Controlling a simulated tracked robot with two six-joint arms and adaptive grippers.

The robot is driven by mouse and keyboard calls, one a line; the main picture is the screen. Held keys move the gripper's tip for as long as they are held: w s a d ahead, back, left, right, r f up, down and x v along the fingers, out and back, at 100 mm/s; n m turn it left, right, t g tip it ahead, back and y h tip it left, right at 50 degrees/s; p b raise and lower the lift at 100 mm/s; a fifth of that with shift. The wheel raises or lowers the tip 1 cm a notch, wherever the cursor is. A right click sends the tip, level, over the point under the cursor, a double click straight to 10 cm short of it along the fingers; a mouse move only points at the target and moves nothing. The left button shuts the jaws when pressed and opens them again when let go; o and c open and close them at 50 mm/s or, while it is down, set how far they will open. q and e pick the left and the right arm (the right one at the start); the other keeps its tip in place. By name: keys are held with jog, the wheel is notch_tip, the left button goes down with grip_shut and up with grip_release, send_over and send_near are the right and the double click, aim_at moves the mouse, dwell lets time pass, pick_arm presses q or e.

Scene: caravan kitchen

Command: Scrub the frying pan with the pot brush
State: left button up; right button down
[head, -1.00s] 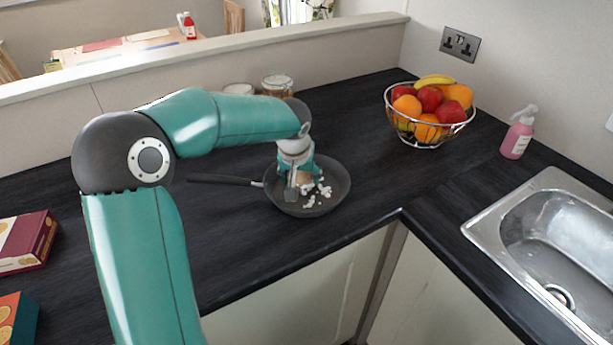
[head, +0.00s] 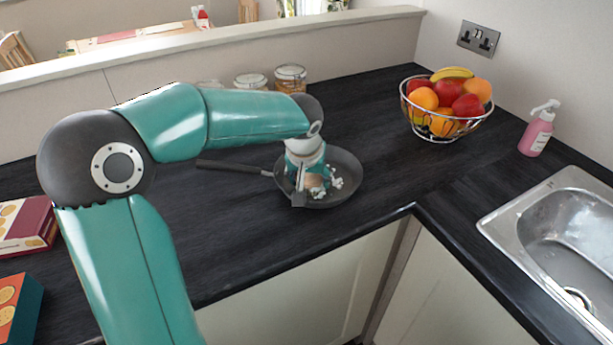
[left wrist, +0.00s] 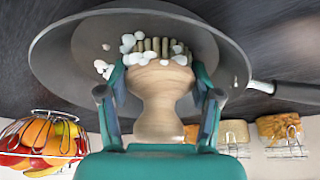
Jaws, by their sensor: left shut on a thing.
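The dark frying pan (head: 348,167) sits on the black worktop, its handle (head: 232,167) pointing left. Several small white bits lie in it. My left gripper (head: 308,187) reaches down into the pan and is shut on the wooden pot brush (left wrist: 160,90). In the left wrist view the brush's round head is between the fingers, its bristles (left wrist: 162,46) towards the pan floor among white bits (left wrist: 128,43). The gripper hides most of the brush in the head view; exact bristle contact is hard to tell. My right gripper is not in view.
A wire bowl of fruit (head: 446,128) stands right of the pan. A pink soap bottle (head: 537,132) and a steel sink (head: 560,215) are farther right. Lidded jars (head: 290,78) stand behind, by the low wall. Boxes (head: 25,228) lie at far left. Worktop around the pan is clear.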

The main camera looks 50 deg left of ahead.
aim_at(324, 190)
pick_arm(q)
jog(key=shift+s+d, duration=0.15)
jog(key=shift+d, duration=0.4)
jog(key=shift+w+d+f, duration=0.1)
jog(key=shift+w+d, duration=0.85)
jog(key=shift+w, duration=0.05)
jog(key=shift+w+a+p, duration=0.2)
jog(key=shift+w+a, duration=0.05)
jog(key=shift+w, duration=0.45)
jog(key=shift+w+a+p, duration=0.2)
jog(key=shift+w, duration=0.5)
jog(key=shift+a, duration=0.15)
